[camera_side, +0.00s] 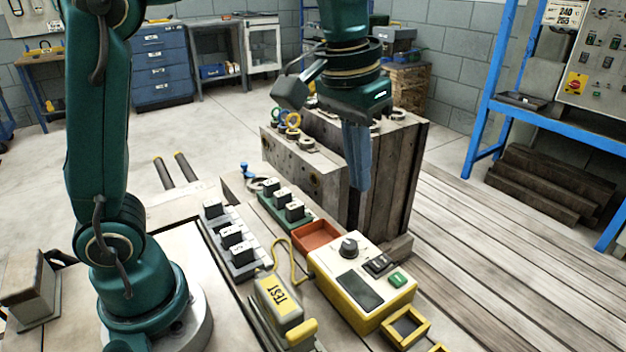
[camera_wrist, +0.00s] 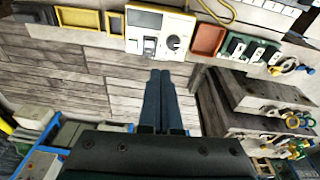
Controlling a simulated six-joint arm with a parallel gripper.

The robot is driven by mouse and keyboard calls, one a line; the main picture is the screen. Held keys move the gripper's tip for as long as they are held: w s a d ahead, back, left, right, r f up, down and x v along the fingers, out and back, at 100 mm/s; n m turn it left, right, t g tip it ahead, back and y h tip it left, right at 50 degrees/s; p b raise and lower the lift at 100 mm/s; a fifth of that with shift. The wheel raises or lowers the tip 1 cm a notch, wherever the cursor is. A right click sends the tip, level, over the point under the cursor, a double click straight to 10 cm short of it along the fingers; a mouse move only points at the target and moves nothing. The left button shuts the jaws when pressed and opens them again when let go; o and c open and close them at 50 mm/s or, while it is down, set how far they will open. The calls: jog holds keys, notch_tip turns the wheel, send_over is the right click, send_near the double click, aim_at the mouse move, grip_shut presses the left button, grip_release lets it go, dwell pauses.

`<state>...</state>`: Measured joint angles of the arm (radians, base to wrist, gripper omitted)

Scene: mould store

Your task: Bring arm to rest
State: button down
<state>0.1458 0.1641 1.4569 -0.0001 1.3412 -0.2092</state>
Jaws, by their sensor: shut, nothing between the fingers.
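My gripper (camera_side: 357,186) is dark green with blue-grey fingers. In the side view it points straight down in front of the large grey mould block (camera_side: 390,180), above the level of the bench items. Its two fingers are together with nothing between them. The wrist view also shows the shut fingertips (camera_wrist: 160,74) against bare planks. My arm stands upright at the left of the side view, and its upper links run out of the frame.
A yellow-and-white tester (camera_side: 362,280), an orange tray (camera_side: 316,238), a TEST-labelled unit (camera_side: 280,300) and racks of black blocks (camera_side: 232,240) lie below. A blue frame (camera_side: 490,90) stands right. The plank floor (camera_side: 500,260) between is clear.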

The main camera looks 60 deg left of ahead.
jog(key=s+a+r+t, duration=0.2)
jog(key=s+a, duration=0.1)
jog(key=s, duration=0.4)
jog(key=s+a+f+t, duration=0.1)
jog(key=s+f, duration=0.4)
jog(key=f, duration=0.1)
jog(key=shift+s+a+f+m+t, duration=0.15)
jog(key=shift+s+m+t, duration=0.15)
jog(key=shift+s+m, duration=0.1)
